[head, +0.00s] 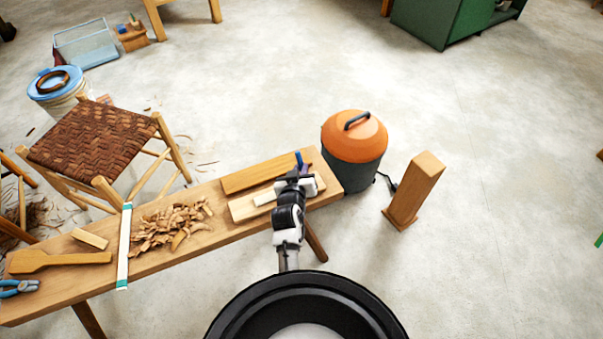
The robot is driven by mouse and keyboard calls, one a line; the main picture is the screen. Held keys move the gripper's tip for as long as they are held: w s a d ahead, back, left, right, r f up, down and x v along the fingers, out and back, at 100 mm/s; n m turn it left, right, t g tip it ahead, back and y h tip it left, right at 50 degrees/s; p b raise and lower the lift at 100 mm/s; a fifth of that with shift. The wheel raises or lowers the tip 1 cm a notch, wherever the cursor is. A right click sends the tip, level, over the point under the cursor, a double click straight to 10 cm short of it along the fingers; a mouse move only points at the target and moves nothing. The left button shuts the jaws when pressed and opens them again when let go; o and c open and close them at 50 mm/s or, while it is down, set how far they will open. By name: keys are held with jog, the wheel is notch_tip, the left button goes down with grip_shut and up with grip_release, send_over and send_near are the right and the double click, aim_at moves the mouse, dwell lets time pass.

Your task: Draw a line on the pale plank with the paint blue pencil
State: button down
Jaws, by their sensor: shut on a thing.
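The pale plank (243,210) lies on the right part of a wooden bench, partly hidden under my arm. My gripper (301,172) is over the right part of this plank, shut on the blue pencil (299,157). The pencil's blue upper end sticks up beyond the jaws. Its tip is hidden, so I cannot tell whether it touches the plank. I can make out no blue line on the part of the plank that shows.
A browner board (250,177) lies behind the pale plank. Wood shavings (170,226), a wooden paddle (58,260) and blue pliers (18,287) lie on the bench (105,279). An orange-lidded bin (353,150) and a wooden post (414,190) stand right of it.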

aim_at(297, 154)
jog(key=shift+w+a+r+b, duration=0.1)
jog(key=shift+w+a+b, duration=0.3)
jog(key=shift+w+b, duration=0.35)
jog(key=shift+w, duration=0.1)
jog(key=shift+r, duration=0.1)
jog(key=r+p, duration=0.1)
jog(key=p, duration=0.1)
jog(key=shift+w+r+p, duration=0.15)
jog(key=shift+r+p, duration=0.1)
jog(key=shift+p, duration=0.05)
notch_tip(297, 154, up, 4)
jog(key=p, duration=0.3)
jog(key=shift+s+a, duration=0.1)
jog(key=shift+s, duration=0.1)
